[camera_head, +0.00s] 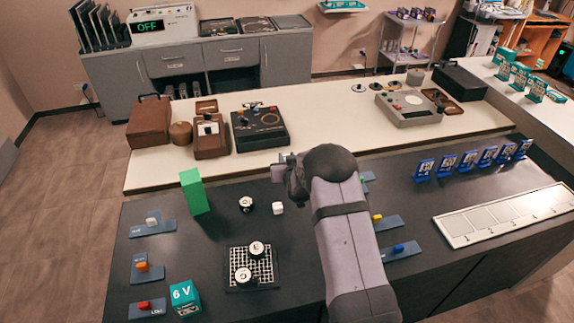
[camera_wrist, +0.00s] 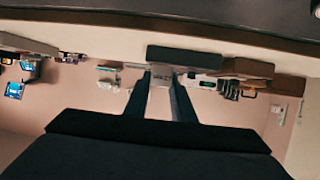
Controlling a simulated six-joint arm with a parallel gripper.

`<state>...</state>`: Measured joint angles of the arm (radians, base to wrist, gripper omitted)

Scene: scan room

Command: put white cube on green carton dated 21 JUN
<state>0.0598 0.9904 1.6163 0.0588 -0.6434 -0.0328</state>
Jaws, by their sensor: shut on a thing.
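My gripper (camera_head: 284,168) is above the dark table, pointing toward the back of the room. In the wrist view its two fingers (camera_wrist: 160,82) are close together on either side of a small pale patch; what they hold cannot be made out. A small white cube (camera_head: 278,208) is below the gripper on the dark table, apart from it, beside a white round knob (camera_head: 246,204). A tall green carton (camera_head: 194,192) stands upright to the left; no date is readable on it. Another pale cube (camera_head: 152,220) sits on a blue-grey plate at the left.
A teal "6 V" box (camera_head: 184,297) and a black grid (camera_head: 262,272) with two round pieces are at the front. Small plates with coloured blocks line both sides. Blue cards (camera_head: 470,160) and a white numbered strip (camera_head: 510,213) are at the right. Cases stand on the pale counter (camera_head: 330,125).

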